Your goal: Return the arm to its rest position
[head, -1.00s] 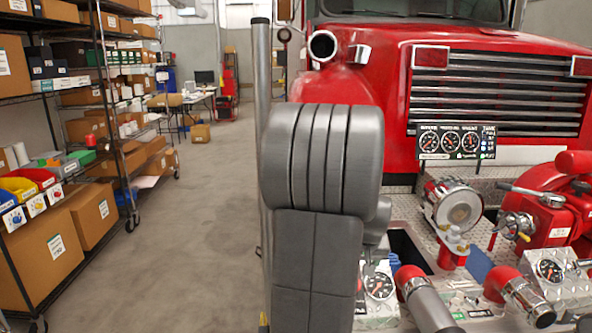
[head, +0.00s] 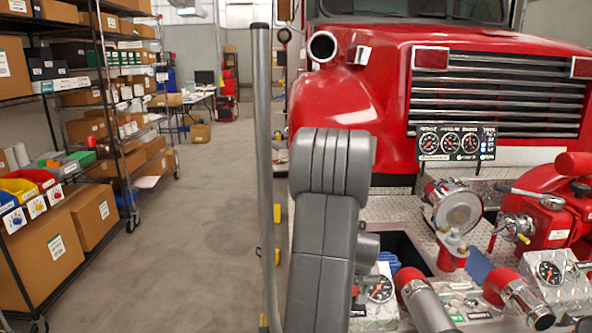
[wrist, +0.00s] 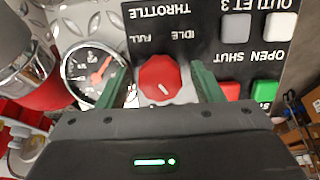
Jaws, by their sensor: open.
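My gripper (wrist: 162,88) shows in the wrist view with its two green fingers apart and nothing held between them. A round red throttle knob (wrist: 160,76) appears between the fingers, on a black panel (wrist: 217,55) whose lettering is upside down in this view. I cannot tell how far the fingertips are from the panel. In the head view my grey arm stands in the middle foreground, and my gripper is hidden there.
A red button (wrist: 229,91), a green button (wrist: 265,91) and a gauge (wrist: 92,72) lie close to the knob. The red truck (head: 385,105) fills the right, with pipes and valves in front. Shelves (head: 70,100) stand left; the aisle floor (head: 200,210) is clear.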

